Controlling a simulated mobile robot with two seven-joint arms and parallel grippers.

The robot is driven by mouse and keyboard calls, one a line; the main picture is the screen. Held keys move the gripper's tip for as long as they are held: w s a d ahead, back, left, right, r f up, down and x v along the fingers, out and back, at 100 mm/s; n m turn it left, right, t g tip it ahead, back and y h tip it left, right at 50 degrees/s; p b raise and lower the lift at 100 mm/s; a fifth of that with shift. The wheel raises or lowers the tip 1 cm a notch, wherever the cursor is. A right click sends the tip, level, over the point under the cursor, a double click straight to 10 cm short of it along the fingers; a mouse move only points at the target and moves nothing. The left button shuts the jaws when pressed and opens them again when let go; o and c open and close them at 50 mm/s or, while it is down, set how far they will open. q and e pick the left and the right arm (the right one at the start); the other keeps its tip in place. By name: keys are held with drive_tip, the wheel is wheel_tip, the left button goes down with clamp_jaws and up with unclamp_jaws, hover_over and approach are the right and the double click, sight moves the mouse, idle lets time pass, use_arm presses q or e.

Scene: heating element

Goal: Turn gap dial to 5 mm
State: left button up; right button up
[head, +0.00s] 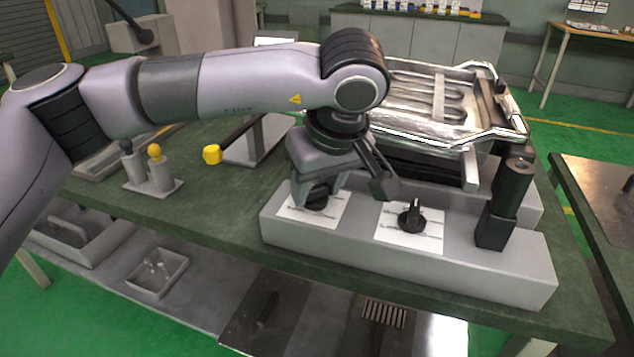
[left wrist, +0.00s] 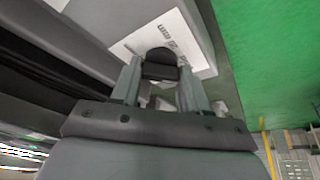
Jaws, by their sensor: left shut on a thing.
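A black dial (head: 316,204) stands on a white label plate (head: 330,217) at the left of the grey console's front. My left gripper (head: 314,192) points down over this dial and is shut on it. In the left wrist view, the dial's black knob (left wrist: 160,68) sits between the two grey fingers. The plate's print is too small and blurred to read, so I cannot tell the setting or the dial's name. A second black dial (head: 411,216) on its own white plate (head: 427,237) is to the right, clear of the gripper. My right gripper is not in view.
The grey console (head: 480,270) sits on a green bench (head: 220,212). A black post (head: 511,189) rises right of the second dial. A metal frame with heating coils (head: 437,95) stands behind. Left are a yellow knob (head: 212,154) and two grey posts (head: 160,174).

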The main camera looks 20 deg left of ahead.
use_arm(q)
drive_tip(key=o, duration=1.1)
drive_tip(key=shift+c, duration=0.2)
drive_tip(key=p+v, duration=0.1)
drive_tip(key=v, duration=0.6)
drive_tip(key=shift+r, duration=0.1)
